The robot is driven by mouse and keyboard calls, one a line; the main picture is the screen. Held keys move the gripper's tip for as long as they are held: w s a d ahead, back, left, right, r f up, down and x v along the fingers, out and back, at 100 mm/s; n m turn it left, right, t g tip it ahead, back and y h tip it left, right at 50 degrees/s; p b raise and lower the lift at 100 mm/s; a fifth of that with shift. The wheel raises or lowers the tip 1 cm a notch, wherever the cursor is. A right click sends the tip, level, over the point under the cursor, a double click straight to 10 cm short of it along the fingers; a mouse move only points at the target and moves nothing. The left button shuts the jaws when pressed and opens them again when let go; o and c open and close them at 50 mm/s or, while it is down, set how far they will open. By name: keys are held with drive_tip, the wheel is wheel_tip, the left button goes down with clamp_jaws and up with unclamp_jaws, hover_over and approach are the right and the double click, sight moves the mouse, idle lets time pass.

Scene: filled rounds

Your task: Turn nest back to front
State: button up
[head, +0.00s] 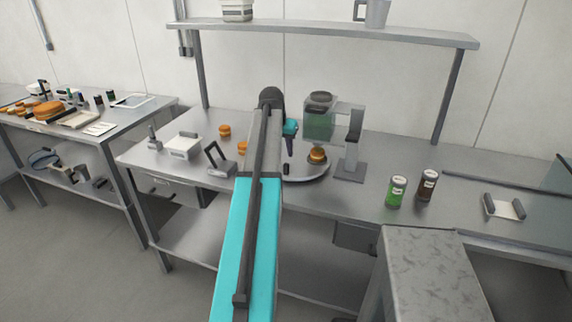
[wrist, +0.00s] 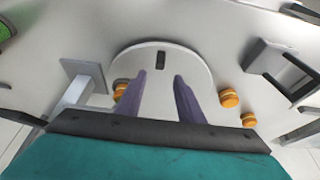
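A round grey plate (head: 308,177) lies on the middle table, partly hidden by my arm; it also shows in the wrist view (wrist: 196,72). A small dark block (wrist: 132,66) sits near the plate's rim; the head view shows it too (head: 286,169). I cannot tell which part is called the nest. A filled round (head: 317,156) stands at the plate's right side, below the clear dispenser; in the wrist view it is partly hidden behind a finger (wrist: 119,88). My gripper (wrist: 160,75) is open and empty, its two purple fingers pointing down over the plate; it also shows in the head view (head: 289,152).
The dispenser (head: 320,122) on its grey stand (head: 350,172) is close right of my gripper. Two more filled rounds (head: 225,131) lie left of the plate. A dark-handled grey holder (head: 221,167), a green jar (head: 396,192) and a brown jar (head: 427,186) stand on the table.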

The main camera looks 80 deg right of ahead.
sight(286, 164)
drive_tip(key=shift+p+x, duration=1.5)
drive_tip(key=shift+x, duration=3.75)
clamp_jaws()
